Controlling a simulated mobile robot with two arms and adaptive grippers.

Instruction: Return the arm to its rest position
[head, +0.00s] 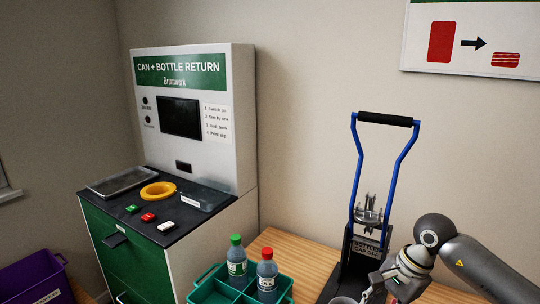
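My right arm comes in from the right edge, and its gripper (372,290) hangs low in front of the blue-handled can crusher (358,240). Its fingers point down and left, near a grey round rim (343,300) cut off by the bottom edge. I cannot tell whether the fingers are open or shut, or whether they touch that rim. My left arm and gripper are not in view.
A return machine (195,110) stands left, with a yellow ring (158,190) and buttons on its dark counter. A teal crate (207,290) on the wooden table (285,250) holds a green-capped bottle (236,262) and a red-capped bottle (267,274). A purple bin (35,275) is lower left.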

